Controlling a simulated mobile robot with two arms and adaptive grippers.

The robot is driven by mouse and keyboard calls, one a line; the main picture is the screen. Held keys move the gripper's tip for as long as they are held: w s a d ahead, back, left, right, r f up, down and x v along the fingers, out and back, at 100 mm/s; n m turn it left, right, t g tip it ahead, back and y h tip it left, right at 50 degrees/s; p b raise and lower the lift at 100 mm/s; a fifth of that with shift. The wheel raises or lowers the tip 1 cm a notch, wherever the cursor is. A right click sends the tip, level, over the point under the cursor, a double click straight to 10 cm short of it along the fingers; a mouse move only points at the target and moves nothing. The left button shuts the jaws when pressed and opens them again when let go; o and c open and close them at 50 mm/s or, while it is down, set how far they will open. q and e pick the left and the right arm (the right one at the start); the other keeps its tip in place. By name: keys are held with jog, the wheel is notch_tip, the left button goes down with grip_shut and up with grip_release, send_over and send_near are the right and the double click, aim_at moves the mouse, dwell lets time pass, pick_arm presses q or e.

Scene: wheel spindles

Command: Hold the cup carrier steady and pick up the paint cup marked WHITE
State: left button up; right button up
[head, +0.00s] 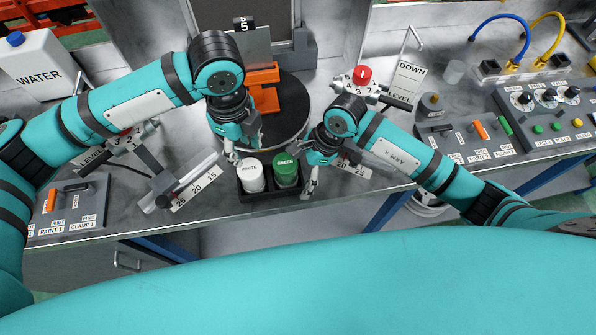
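The white paint cup (251,174), lettered WHITE, stands upright in the left place of the black cup carrier (272,195). The green cup (286,170), lettered GREEN, stands in the right place. The carrier sits at the bench's front edge. My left gripper (233,154) points down just behind and left of the white cup's top; I cannot tell whether it touches the cup. My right gripper (310,183) points down at the carrier's right end, close to its wall; contact is unclear. The finger gaps of both grippers are too small and partly hidden to judge.
A round dark turntable (292,122) with an orange fixture (263,88) stands behind the carrier. Scale levers flank it, one at left (190,190). A WATER jug (45,65) is at the far left. Control boxes (548,105) fill the right side.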

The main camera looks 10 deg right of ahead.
jog(key=shift+x, duration=0.95)
jog(key=c, duration=1.2)
